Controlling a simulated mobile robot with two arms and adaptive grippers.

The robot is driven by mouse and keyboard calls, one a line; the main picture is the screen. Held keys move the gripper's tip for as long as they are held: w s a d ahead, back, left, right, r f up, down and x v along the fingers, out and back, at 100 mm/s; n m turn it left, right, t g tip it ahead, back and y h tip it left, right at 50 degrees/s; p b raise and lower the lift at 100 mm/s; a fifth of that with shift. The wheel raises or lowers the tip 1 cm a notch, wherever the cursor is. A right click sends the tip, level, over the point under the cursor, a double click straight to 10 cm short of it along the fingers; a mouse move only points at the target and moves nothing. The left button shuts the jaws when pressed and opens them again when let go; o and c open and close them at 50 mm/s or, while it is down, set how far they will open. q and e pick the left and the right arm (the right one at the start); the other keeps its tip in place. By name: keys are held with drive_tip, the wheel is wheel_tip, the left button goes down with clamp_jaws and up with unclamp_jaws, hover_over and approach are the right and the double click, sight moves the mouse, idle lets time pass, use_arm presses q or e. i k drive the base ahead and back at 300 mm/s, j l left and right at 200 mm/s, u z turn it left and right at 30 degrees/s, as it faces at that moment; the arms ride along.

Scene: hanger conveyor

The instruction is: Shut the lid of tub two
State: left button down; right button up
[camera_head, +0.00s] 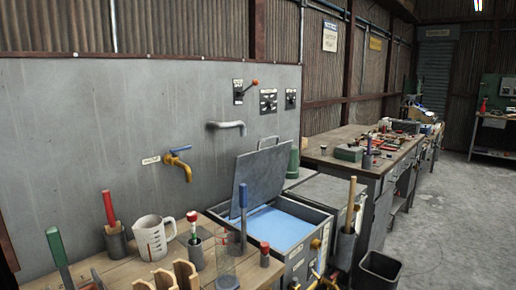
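An open metal tub (325,218) with blue liquid (280,228) stands against the grey wall panel. Its grey lid (261,180) is raised and leans back, with a handle at its top edge. A second tub with its lid (326,192) down stands just behind it, farther along the wall. Small labels sit on the tub fronts, but I cannot read which is tub two. Neither of my grippers is in view.
A wooden bench (118,272) at the near left holds a measuring jug (152,238) and several upright tools in holders. A yellow tap (181,165) and a grey spout (228,125) stick out of the wall. A dark bin (378,268) stands on the floor; floor to the right is clear.

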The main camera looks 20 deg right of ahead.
sight(263, 170)
drive_tip(key=i+l+u, duration=0.1)
drive_tip(key=l, duration=0.2)
drive_tip(key=i+l+u, duration=0.15)
drive_tip(key=l, duration=0.2)
drive_tip(key=i+l+u, duration=0.1)
drive_tip(key=l, duration=0.25)
drive_tip(key=i+l+u, duration=0.1)
drive_tip(key=l, duration=0.25)
drive_tip(key=i+l+u, duration=0.15)
drive_tip(key=l, duration=0.2)
